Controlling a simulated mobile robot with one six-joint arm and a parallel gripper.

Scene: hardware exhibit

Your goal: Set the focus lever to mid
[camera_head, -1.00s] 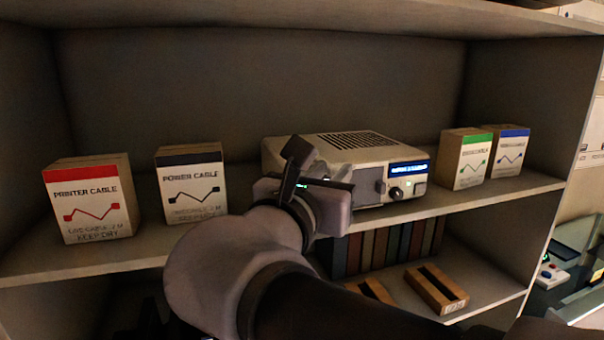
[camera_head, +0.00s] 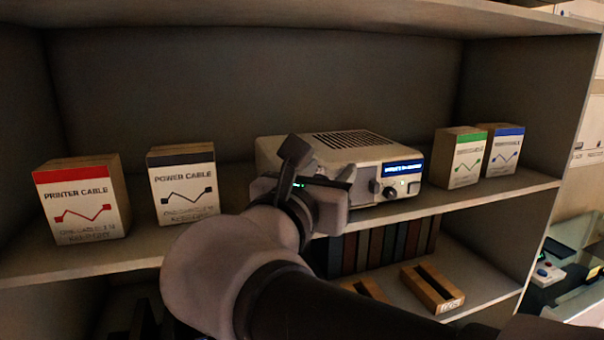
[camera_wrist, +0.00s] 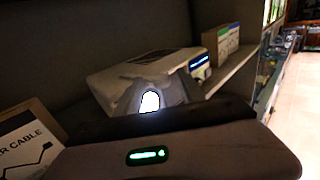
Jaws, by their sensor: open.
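A cream projector-like device (camera_head: 280,155) with a vented top stands on the middle shelf. Its front has a lit blue display (camera_head: 404,167), a round knob (camera_head: 389,192) and a dark grey panel. The display text is too blurred to read. I cannot make out a focus lever; my gripper and arm hide the device's left front. My gripper (camera_head: 322,170) is open and empty in front of that left part; I cannot tell whether it touches. In the wrist view the device (camera_wrist: 125,78) lies just beyond the gripper, with a bright white spot in front of it.
A printer cable box (camera_head: 85,205) and a power cable box (camera_head: 184,190) stand to the left. A green-topped box (camera_head: 466,165) and a blue-topped box (camera_head: 507,157) stand close on the right. The shelf below holds dark upright books (camera_head: 385,246) and a wooden block (camera_head: 432,288).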

